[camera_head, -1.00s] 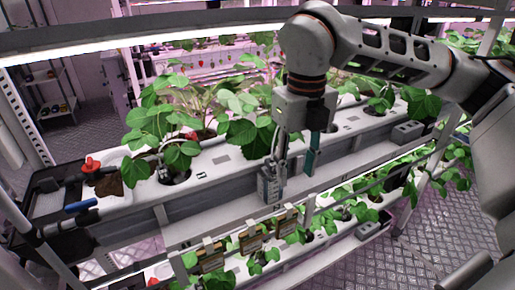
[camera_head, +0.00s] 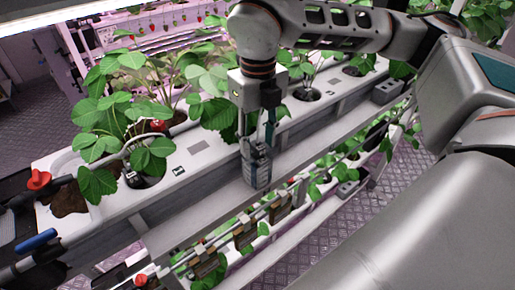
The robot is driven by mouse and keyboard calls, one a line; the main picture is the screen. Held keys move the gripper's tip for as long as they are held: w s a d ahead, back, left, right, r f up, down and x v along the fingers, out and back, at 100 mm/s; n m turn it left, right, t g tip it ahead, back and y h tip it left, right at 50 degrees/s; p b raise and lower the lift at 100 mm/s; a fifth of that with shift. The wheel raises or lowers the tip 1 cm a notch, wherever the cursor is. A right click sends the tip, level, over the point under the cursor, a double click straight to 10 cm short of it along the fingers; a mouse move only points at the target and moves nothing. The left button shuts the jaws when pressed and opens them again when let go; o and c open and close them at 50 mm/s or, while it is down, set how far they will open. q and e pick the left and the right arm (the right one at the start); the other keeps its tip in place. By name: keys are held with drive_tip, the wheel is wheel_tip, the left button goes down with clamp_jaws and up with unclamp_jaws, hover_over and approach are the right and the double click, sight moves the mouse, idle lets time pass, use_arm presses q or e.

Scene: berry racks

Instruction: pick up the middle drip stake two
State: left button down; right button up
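My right gripper (camera_head: 257,168) points down over the front edge of the upper planter row. Its fingers look apart, one in front of the other from this angle, and nothing shows between them. Three small tan-and-dark pieces hang on the thin front rail below it: a near one (camera_head: 207,268), a middle one (camera_head: 243,235) and a far one (camera_head: 281,209). They may be the drip stakes, but they are too small to tell, and I cannot make out which is middle drip stake two. My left gripper is out of view.
White planter gutters (camera_head: 205,160) with leafy strawberry plants (camera_head: 130,90) run diagonally. A red-knobbed valve (camera_head: 38,180) and a blue-handled valve (camera_head: 36,242) are at the left. A lower planted row lies under the rail. The grated floor (camera_head: 350,225) shows at the right.

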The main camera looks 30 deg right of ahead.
drive_tip(key=shift+f, duration=0.9)
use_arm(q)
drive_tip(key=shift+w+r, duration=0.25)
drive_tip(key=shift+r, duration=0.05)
use_arm(e)
drive_tip(key=c, duration=1)
drive_tip(key=shift+o, duration=0.2)
